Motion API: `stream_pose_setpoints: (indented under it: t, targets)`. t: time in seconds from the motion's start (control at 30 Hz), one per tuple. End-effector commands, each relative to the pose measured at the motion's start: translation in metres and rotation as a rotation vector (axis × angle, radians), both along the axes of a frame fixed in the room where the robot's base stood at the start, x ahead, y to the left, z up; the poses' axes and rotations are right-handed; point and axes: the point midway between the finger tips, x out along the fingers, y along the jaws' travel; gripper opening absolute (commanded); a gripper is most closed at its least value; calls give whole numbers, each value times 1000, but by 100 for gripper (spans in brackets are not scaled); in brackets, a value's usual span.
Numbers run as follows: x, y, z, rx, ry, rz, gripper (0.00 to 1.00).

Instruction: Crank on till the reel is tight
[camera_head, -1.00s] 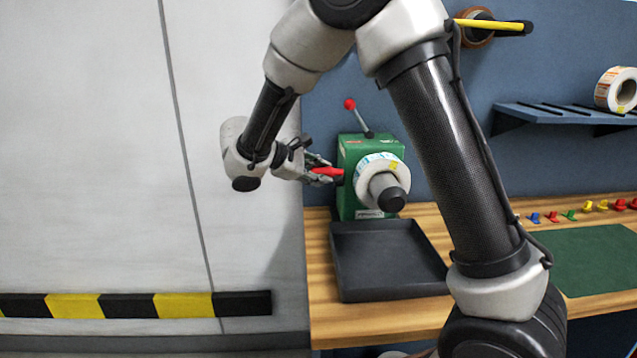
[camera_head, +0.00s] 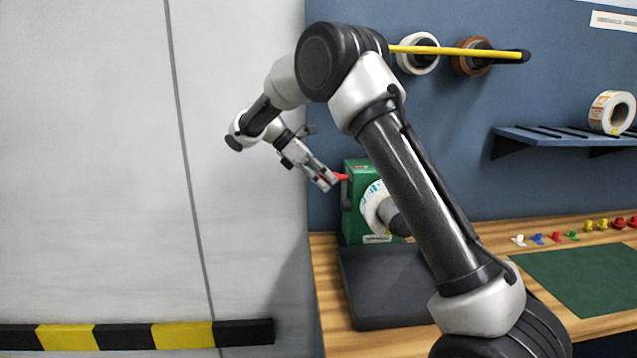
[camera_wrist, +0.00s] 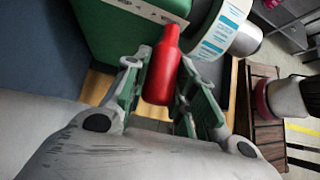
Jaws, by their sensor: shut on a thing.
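The green label rewinder (camera_head: 360,168) stands on the wooden bench, partly hidden behind my arm. The white label reel (camera_head: 374,205) sits on its front, and its label strip shows large in the wrist view (camera_wrist: 222,32). The red crank handle (camera_wrist: 162,75) lies between the two fingers of my gripper (camera_wrist: 160,98). My gripper (camera_head: 330,182) is at the left side of the rewinder, shut on the crank handle. Whether the reel is tight cannot be told.
A black tray (camera_head: 362,290) lies in front of the rewinder. A green mat (camera_head: 590,268) and several coloured clips lie on the bench at right. A shelf (camera_head: 560,137) holds a label roll (camera_head: 611,112). A yellow rod (camera_head: 455,51) carries rolls on the wall. Left is a pale wall.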

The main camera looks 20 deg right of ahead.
Motion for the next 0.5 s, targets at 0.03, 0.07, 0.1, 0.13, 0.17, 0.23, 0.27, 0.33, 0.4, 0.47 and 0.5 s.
stream_pose_setpoints:
  t: [0.03, 0.07, 0.1, 0.13, 0.17, 0.23, 0.27, 0.33, 0.4, 0.47, 0.5]
  targets:
    - [3, -2, -1, 5, 21, 0, 0]
    - [3, -3, -1, 7, 34, -1, 0]
    - [4, -4, -1, 11, 50, 0, 0]
    - [4, -4, -1, 12, 60, 0, 0]
    - [5, -5, -1, 14, 71, 0, 0]
    - [6, -5, -1, 18, 89, 1, 0]
    - [6, -6, -1, 19, 95, 1, 0]
    - [6, -6, -1, 22, 108, 1, 0]
    - [6, -7, -1, 22, 116, 1, 0]
    - [7, -7, -2, 23, 119, 1, 0]
    - [7, -7, -2, 23, 120, 1, 0]
